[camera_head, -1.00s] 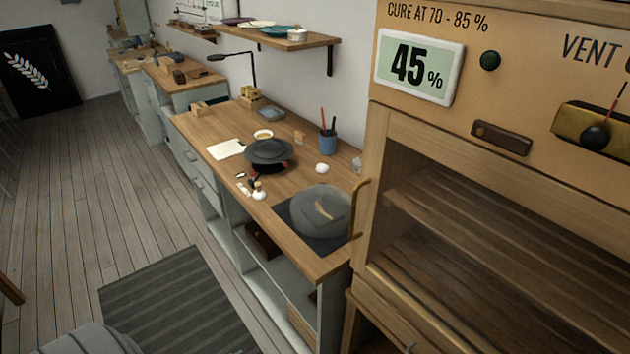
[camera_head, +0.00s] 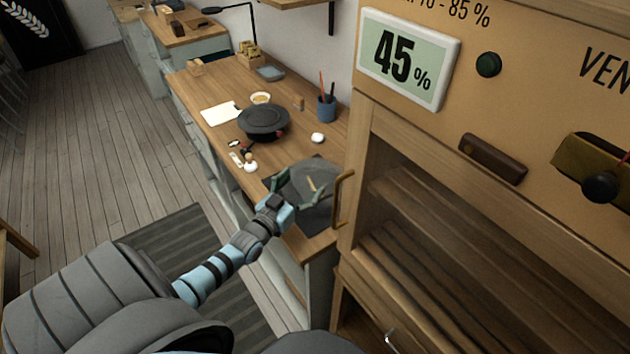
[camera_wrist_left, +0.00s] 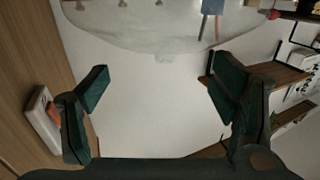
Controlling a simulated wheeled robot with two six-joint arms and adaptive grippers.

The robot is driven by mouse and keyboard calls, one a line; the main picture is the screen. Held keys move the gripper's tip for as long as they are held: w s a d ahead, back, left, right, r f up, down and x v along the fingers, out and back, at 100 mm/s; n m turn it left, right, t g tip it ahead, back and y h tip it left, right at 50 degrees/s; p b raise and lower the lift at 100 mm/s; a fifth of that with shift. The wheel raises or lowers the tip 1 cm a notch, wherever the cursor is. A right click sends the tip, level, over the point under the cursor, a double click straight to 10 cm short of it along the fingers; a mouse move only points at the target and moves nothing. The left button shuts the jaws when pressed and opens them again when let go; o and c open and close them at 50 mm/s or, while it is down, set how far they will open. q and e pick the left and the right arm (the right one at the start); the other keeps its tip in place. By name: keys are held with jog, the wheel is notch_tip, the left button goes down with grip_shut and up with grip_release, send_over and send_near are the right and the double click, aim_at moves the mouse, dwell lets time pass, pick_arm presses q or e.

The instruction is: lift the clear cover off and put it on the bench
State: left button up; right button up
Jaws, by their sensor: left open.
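The clear cover (camera_head: 324,175) is a see-through dome on a dark mat at the near end of the bench (camera_head: 218,140), beside the cabinet. A tan shape shows through it. My left gripper (camera_head: 299,189) is open and empty at the cover, overlapping it in the head view. In the left wrist view the cover (camera_wrist_left: 150,32) curves across the top, with a small knob at its edge. The open fingers (camera_wrist_left: 158,85) stand apart with the knob roughly between them, and I see no contact. My right gripper is not in view.
A tan cabinet (camera_head: 480,130) with a brass handle (camera_head: 341,198) stands close right of the cover. A dark round plate (camera_head: 263,121), a white round item (camera_head: 317,138) and a blue pen cup (camera_head: 326,108) are on the bench behind. A white sheet (camera_head: 220,114) lies farther left.

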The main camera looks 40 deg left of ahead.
aim_at(313, 170)
pick_arm(q)
jog(key=w+b, duration=0.1)
jog(key=w, duration=0.1)
jog(key=w+a+b, duration=0.1)
jog(key=w, duration=0.2)
jog(key=shift+w+a+b, duration=0.1)
jog(key=shift+w+b, duration=0.1)
jog(key=shift+b, duration=0.15)
jog(key=shift+w, duration=0.35)
jog(key=shift+r, duration=0.2)
jog(key=shift+s, duration=0.15)
jog(key=c, duration=0.3)
jog(key=shift+s, duration=0.1)
jog(key=c, duration=1.6)
grip_shut()
